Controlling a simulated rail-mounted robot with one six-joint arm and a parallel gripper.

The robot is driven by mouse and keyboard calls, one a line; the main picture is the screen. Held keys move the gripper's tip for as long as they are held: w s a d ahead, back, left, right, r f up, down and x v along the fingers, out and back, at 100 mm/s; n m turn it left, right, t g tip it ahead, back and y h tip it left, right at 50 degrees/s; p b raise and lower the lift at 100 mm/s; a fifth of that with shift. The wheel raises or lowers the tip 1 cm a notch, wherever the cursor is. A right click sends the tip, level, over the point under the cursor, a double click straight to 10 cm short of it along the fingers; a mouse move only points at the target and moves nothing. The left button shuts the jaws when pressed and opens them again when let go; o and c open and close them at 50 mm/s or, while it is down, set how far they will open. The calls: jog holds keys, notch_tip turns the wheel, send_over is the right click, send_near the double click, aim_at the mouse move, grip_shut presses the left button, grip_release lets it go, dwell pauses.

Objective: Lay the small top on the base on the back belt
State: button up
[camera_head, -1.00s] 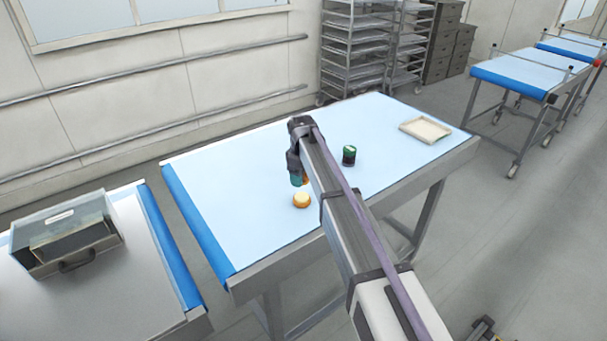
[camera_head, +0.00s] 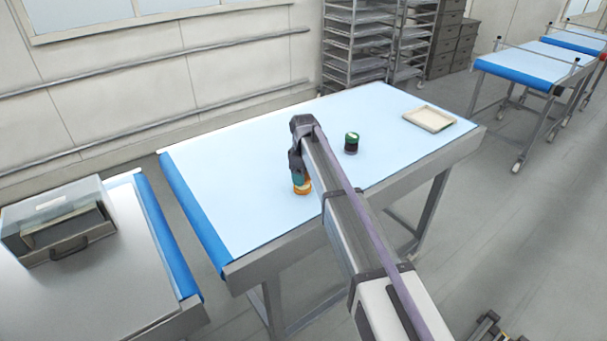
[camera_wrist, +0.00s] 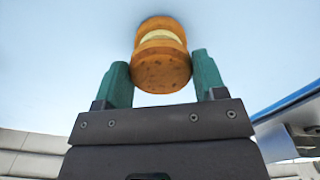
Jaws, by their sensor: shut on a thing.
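My gripper (camera_head: 299,180) is low over the blue belt, right at the base. In the wrist view its two teal fingers (camera_wrist: 161,74) are shut on the small top (camera_wrist: 162,76), a round orange-brown piece. The base (camera_wrist: 158,23) is a similar orange-brown round with cream filling (camera_wrist: 161,38) showing between it and the top. The top lines up closely with the base; whether they touch I cannot tell. In the head view the base (camera_head: 303,190) shows just below the fingertips, and the top is mostly hidden by the gripper.
A dark jar with a green lid (camera_head: 351,142) stands on the belt (camera_head: 240,165) right of the gripper. A shallow cream tray (camera_head: 430,118) lies at the far right end. A clear-lidded box (camera_head: 60,225) sits on the left table. The belt's left part is bare.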

jog(key=shift+f+b, duration=0.85)
dwell(0.8)
jog(key=o, duration=0.8)
jog(key=shift+o, duration=0.3)
jog(key=shift+r, duration=0.1)
notch_tip(320, 180, up, 7)
jog(key=p, duration=0.7)
